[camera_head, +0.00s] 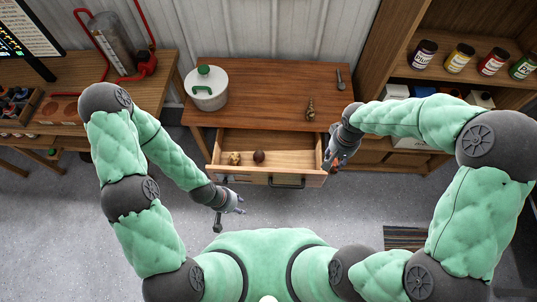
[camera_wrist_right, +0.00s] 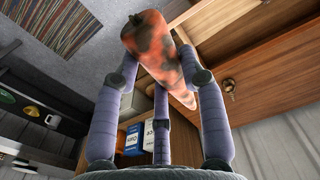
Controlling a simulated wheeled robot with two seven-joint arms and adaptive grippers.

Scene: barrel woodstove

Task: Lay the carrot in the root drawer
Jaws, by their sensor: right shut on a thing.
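The carrot (camera_wrist_right: 155,48), orange with dark patches, is between the fingers of my right gripper (camera_wrist_right: 165,75) in the right wrist view. In the head view my right gripper (camera_head: 335,160) is beside the right end of the open drawer (camera_head: 296,160), with a bit of orange showing; most of the carrot is hidden there. The drawer is pulled out from the wooden table and holds a pale knobbly root (camera_head: 235,158) and a dark round root (camera_head: 259,156). My left gripper (camera_head: 238,204) is empty, with fingers apart, in front of the drawer's left end.
A shelf with jars (camera_head: 424,53) stands at right.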

